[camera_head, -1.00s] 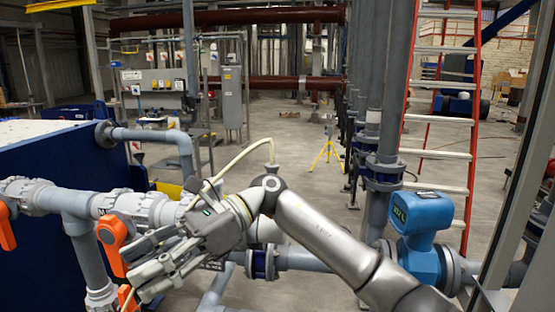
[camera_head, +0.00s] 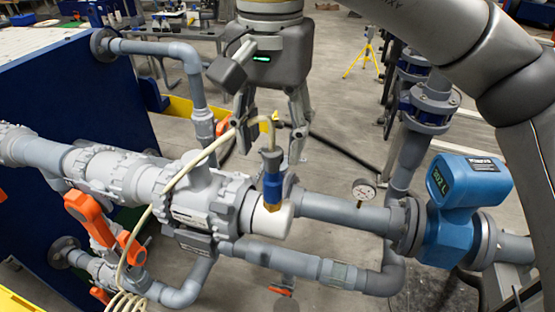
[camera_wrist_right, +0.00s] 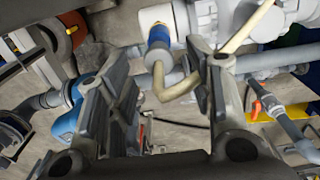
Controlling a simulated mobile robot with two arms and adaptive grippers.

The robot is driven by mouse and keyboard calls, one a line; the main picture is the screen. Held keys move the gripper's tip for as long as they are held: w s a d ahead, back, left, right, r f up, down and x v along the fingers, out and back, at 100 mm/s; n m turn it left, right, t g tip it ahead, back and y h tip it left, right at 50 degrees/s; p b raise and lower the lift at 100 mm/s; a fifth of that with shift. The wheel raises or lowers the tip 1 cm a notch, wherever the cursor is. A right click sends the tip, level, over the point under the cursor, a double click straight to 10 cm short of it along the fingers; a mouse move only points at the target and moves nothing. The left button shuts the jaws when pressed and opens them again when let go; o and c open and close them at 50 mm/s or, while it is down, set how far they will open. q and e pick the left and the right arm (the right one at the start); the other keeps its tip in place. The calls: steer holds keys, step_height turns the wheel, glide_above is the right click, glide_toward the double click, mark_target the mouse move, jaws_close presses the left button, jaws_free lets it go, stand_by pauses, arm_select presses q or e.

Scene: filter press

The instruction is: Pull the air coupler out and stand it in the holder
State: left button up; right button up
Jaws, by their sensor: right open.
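The air coupler (camera_head: 272,182), with a blue collar, grey upper part and brass lower end, stands upright in a white pipe fitting (camera_head: 268,219). A cream hose (camera_head: 190,175) arches from its top and runs down to the lower left. My right gripper (camera_head: 268,140) is open, fingers pointing down, just above and around the coupler's upper end. In the right wrist view the coupler (camera_wrist_right: 158,45) shows beyond the open fingers (camera_wrist_right: 160,72), with the bent hose (camera_wrist_right: 178,88) between them. I cannot tell whether they touch. I cannot make out the holder. My left gripper is not in view.
Grey pipes (camera_head: 345,212) run across beside the fitting. Orange valve handles (camera_head: 90,217) stand at left, near a dark blue panel (camera_head: 80,120). A pressure gauge (camera_head: 364,190) and a blue flow meter (camera_head: 452,210) are at right. A yellow stand (camera_head: 363,55) is on the floor behind.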

mark_target(273, 182)
steer(key=shift+s+a, duration=0.1)
steer(key=shift+s, duration=0.25)
steer(key=shift+w+f+b, duration=0.15)
steer(key=shift+f+b, duration=0.2)
step_height(273, 182, down, 8)
steer(key=b, duration=0.6)
steer(key=shift+w+f, duration=0.1)
steer(key=shift+f, duration=0.05)
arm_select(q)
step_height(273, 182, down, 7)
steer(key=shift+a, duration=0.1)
arm_select(e)
jaws_close()
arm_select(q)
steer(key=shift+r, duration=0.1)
